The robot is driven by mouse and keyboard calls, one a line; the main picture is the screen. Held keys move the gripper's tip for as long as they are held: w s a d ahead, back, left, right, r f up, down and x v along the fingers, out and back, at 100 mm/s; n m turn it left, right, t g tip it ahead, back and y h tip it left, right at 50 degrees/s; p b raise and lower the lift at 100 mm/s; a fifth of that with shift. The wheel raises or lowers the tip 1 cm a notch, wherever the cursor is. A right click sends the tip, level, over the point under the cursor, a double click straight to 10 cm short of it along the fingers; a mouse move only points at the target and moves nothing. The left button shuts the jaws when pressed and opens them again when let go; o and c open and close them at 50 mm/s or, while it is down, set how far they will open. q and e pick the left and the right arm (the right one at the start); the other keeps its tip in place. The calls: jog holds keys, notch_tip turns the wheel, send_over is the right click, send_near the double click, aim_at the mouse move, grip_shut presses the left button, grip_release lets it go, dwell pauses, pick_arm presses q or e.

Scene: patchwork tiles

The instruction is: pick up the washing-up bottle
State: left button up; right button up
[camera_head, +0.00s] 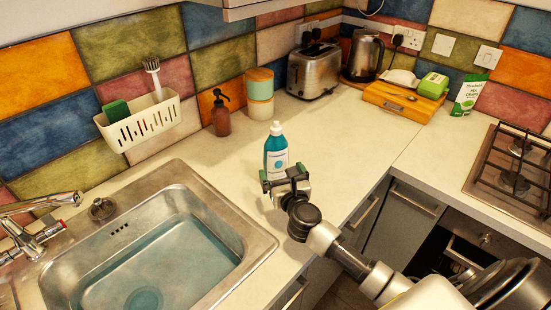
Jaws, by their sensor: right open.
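The washing-up bottle (276,148) is teal with a pale cap and a white label. It stands upright on the cream worktop, to the right of the sink. My right gripper (284,175) is open, just in front of the bottle in the picture, and overlaps its lower part. I cannot tell whether the fingers touch the bottle or whether it stands between them. The bottle's base is hidden behind the gripper. My left gripper is out of view.
A sink (170,250) with bluish water lies at the left. A brown pump bottle (220,115), a stacked canister (259,94) and a toaster (313,70) stand along the tiled wall. A gas hob (510,175) is at the right. The worktop (335,135) right of the bottle is clear.

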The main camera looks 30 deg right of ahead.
aim_at(279, 163)
jog(key=shift+w, duration=0.5)
jog(key=shift+w+d, duration=0.15)
jog(key=shift+w, duration=0.15)
jog(key=w, duration=0.2)
jog(key=w+d, duration=0.1)
jog(key=w, duration=0.1)
jog(key=shift+w+r+p, duration=0.15)
jog(key=shift+p, duration=0.2)
jog(key=shift+w+d, duration=0.1)
jog(key=shift+w, duration=0.15)
jog(key=shift+c, duration=0.5)
jog(key=shift+s, duration=0.1)
jog(key=c, duration=0.5)
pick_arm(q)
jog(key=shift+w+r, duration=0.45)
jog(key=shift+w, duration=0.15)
pick_arm(e)
jog(key=c, duration=0.5)
